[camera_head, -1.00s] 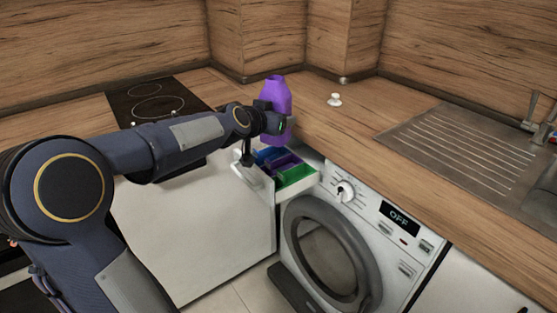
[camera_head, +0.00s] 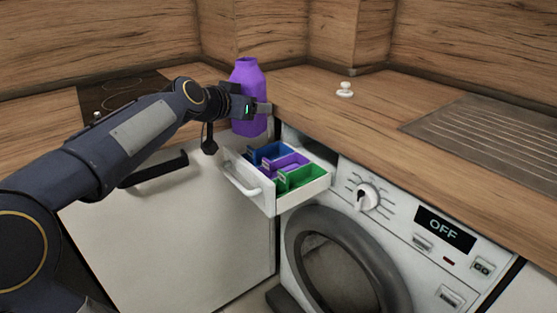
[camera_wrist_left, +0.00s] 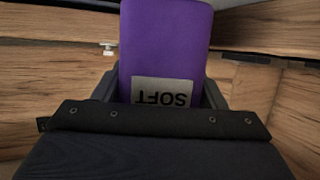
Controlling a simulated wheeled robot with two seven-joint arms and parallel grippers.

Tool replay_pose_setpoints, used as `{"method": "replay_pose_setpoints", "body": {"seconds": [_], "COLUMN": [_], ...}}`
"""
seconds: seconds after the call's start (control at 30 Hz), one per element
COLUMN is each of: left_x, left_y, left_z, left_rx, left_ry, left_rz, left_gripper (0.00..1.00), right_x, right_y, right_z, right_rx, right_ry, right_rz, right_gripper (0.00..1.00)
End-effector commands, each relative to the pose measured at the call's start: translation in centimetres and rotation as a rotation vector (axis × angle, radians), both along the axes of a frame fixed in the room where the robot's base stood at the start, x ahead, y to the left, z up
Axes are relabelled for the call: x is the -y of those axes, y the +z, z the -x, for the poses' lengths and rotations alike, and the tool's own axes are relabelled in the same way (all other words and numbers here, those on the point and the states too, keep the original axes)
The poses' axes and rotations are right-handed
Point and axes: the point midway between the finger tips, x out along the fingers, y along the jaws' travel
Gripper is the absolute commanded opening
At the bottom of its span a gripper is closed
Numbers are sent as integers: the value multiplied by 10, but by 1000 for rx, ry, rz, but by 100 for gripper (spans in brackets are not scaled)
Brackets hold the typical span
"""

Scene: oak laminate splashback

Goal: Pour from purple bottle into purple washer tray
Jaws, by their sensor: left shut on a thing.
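The purple bottle (camera_head: 247,84) is upright with an open-looking top, near the counter's corner behind the drawer. My left gripper (camera_head: 258,107) is shut on it around its middle. In the left wrist view the bottle (camera_wrist_left: 166,45) fills the space between the fingers and shows an upside-down "SOFT" label. The washer drawer (camera_head: 262,200) is pulled out and holds blue, purple and green trays. The purple tray (camera_head: 290,161) lies between the blue tray (camera_head: 266,152) and the green tray (camera_head: 303,178). The bottle is above and left of the trays, apart from them. My right gripper is not in view.
The washer (camera_head: 440,262) has a dial and an "OFF" display. A small white cap-like object (camera_head: 345,89) stands on the wooden counter (camera_head: 380,120). A hob (camera_head: 120,92) is at the left and a ribbed metal drainer (camera_head: 490,135) at the right.

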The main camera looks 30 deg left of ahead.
Motion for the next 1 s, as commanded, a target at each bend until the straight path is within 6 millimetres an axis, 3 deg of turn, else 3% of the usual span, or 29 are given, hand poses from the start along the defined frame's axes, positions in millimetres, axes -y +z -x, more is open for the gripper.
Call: {"method": "replay_pose_setpoints", "body": {"seconds": [0.37, 0.8, 1.0], "left_x": [0, 0, 0], "left_y": [7, 48, 43], "left_z": [0, 0, 0], "left_rx": [5, 0, -4], "left_ry": [1, 0, 1], "left_rz": [-13, -190, -289], "left_gripper": [23, 23, 23], "right_x": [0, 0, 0], "right_y": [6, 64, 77], "right_z": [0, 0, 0], "right_rx": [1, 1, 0], "right_ry": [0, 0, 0], "right_rz": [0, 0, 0], "right_gripper": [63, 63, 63]}}
